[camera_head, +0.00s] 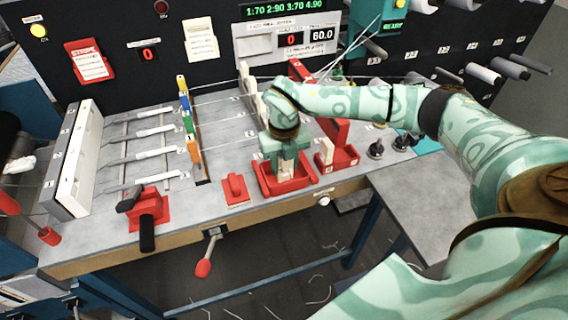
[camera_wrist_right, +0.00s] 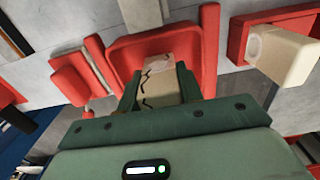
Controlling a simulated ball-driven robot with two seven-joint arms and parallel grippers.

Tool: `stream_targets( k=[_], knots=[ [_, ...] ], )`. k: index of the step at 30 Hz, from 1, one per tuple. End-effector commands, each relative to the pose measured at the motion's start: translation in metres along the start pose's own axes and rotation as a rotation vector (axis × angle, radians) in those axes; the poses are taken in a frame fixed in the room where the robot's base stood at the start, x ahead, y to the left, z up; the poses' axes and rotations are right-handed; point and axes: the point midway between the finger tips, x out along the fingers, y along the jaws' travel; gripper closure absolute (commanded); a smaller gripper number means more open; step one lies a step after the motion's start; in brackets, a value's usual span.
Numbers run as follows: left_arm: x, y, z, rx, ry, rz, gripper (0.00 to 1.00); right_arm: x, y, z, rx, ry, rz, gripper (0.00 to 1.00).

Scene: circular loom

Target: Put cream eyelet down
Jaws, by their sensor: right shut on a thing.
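My right gripper (camera_head: 288,168) points down over a red tray (camera_head: 270,186) near the front edge of the bench. It is shut on the cream eyelet (camera_wrist_right: 158,78), a cream block with a black zigzag line. The eyelet's lower part shows between the fingers in the head view (camera_head: 287,172), within the outline of the tray. I cannot tell whether it touches the tray floor. In the right wrist view the gripper (camera_wrist_right: 158,92) has a finger on each side of the eyelet, with the red tray (camera_wrist_right: 125,55) behind. My left gripper is not in view.
A second cream block (camera_head: 326,151) stands in a red holder (camera_head: 345,160) to the right. A flat red piece (camera_head: 236,188) lies to the left. A red clamp with a black handle (camera_head: 147,212) sits farther left. Coloured posts (camera_head: 187,122) carry threads behind.

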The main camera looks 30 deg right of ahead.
Motion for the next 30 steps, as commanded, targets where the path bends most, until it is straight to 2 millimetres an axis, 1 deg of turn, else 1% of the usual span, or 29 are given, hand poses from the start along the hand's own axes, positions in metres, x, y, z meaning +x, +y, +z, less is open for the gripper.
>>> stream_targets(
  k=[10,11,12,13,20,23,26,29,30],
  knots=[
    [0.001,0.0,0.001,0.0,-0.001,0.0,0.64,0.004,0.0,0.0,0.0,-0.001,0.0,0.91],
    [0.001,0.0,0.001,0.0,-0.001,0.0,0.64,0.004,0.0,0.0,0.0,-0.001,0.0,0.61],
    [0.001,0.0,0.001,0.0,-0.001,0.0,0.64,0.003,0.0,0.0,0.0,-0.002,0.0,0.5],
    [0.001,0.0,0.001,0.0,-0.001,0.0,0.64,0.003,0.0,0.0,0.0,-0.002,0.0,0.42],
    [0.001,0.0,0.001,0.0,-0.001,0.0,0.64,0.003,0.0,0.0,0.0,-0.002,0.0,0.42],
    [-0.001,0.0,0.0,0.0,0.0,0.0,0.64,0.0,0.0,0.0,0.0,-0.003,0.001,0.42],
    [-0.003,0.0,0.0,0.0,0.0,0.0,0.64,-0.013,0.001,0.001,-0.001,-0.005,0.001,0.42],
    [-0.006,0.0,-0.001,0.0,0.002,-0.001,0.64,-0.035,0.001,0.001,-0.001,-0.008,0.001,0.42],
    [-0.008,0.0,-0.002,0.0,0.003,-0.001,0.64,-0.045,0.001,0.001,-0.001,-0.008,0.002,0.42]
  ],
)
